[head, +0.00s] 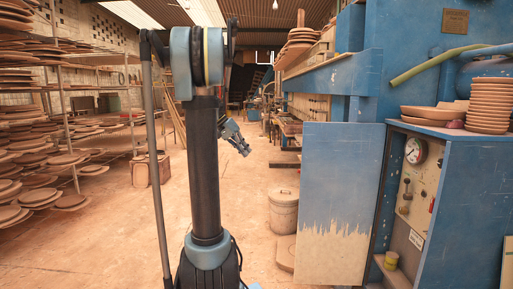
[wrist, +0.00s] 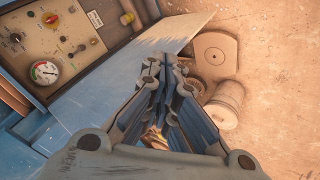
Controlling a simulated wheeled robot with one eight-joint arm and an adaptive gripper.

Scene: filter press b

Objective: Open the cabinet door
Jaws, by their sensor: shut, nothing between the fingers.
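The cabinet door (head: 335,205) is a blue panel with bare, peeled paint along its lower part. It stands swung out to the left of the blue cabinet (head: 470,200), and the control panel inside is exposed. In the wrist view the door (wrist: 105,95) runs diagonally beside and behind my gripper (wrist: 167,65). My gripper (head: 243,149) is shut and empty, in the air to the left of the door in the head view. I cannot tell how far it is from the door. No handle is clearly visible on the door.
The panel inside carries a gauge (head: 415,151), knobs and levers. A lidded bin (head: 284,212) stands on the floor left of the door. Stacked plates (head: 489,105) rest on the cabinet. Shelves of discs (head: 70,155) line the left. The floor between is mostly clear.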

